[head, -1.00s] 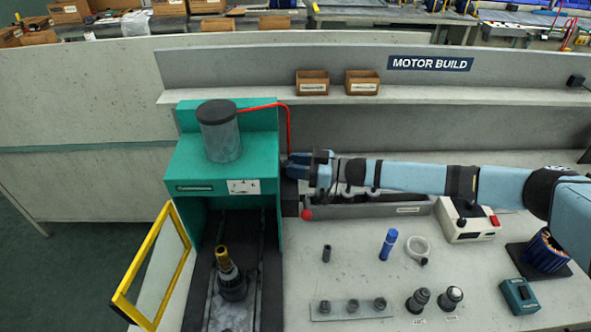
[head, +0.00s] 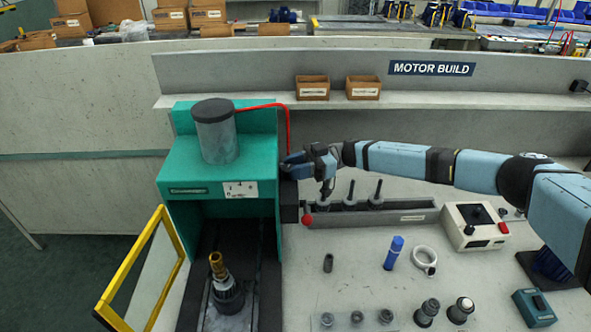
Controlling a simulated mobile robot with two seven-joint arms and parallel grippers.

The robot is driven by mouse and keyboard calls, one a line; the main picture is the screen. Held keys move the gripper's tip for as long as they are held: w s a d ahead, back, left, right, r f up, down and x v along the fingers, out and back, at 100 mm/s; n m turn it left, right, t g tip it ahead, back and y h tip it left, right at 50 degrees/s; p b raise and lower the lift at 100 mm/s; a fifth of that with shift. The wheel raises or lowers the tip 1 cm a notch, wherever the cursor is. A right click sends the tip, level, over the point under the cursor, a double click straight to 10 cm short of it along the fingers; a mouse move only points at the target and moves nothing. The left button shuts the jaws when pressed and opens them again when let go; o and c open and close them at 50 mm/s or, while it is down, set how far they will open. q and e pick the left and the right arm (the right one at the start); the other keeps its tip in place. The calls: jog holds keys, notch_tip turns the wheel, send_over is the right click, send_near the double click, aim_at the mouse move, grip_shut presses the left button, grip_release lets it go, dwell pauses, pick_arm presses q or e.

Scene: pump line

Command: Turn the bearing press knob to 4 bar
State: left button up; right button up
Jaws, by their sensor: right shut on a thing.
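The bearing press (head: 195,180) is a teal machine with a grey cylinder (head: 215,138) on top and a small white plate (head: 240,190) on its front. My right gripper (head: 291,166) is at the right side of the press head, below the red hose, with its fingers closed. The knob is hidden behind the fingers, and they appear to be shut on it. The knob's setting cannot be read. A dark part with a brass-coloured top (head: 226,285) stands upright inside the press. My left gripper is not in view.
A yellow-framed guard (head: 145,265) stands open at the press's left. A red-tipped lever (head: 307,219) is below my right gripper. A grey rack with upright tools (head: 375,216), a control box (head: 474,224) and a blue cylinder (head: 393,254) are to the right.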

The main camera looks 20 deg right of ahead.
jog(key=shift+r, duration=0.1)
jog(key=o, duration=0.9)
notch_tip(320, 180, up, 20)
jog(key=shift+b, duration=0.5)
